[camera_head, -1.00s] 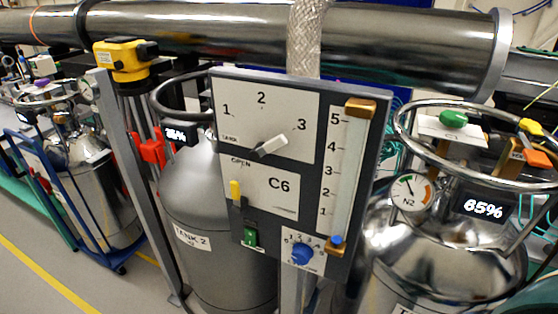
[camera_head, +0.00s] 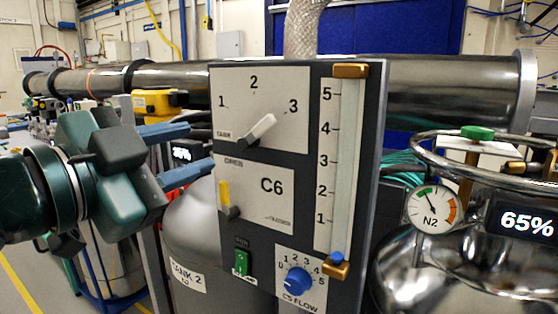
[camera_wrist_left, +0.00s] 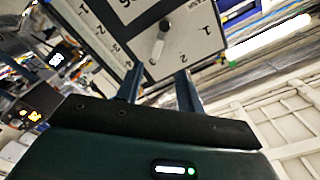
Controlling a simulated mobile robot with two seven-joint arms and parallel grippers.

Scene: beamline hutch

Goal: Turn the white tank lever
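The white tank lever (camera_head: 259,129) sits on the upper plate of the dark control panel (camera_head: 305,176), under the marks 1, 2 and 3. It slants up and right toward the 3. It also shows in the left wrist view (camera_wrist_left: 160,40), where the panel is turned over. My left gripper (camera_head: 198,152) is left of the panel with its blue fingers apart and pointing right. The fingers hold nothing, and they are apart from the lever. In the left wrist view the two fingers (camera_wrist_left: 158,88) frame the lever plate. My right gripper is not in view.
Below the lever are a yellow lever (camera_head: 225,197), a green switch (camera_head: 241,262) and a blue flow knob (camera_head: 298,280). A level gauge (camera_head: 339,165) runs down the panel's right side. A steel pipe (camera_head: 440,92) passes behind. A silver tank with an N2 gauge (camera_head: 432,208) stands at right.

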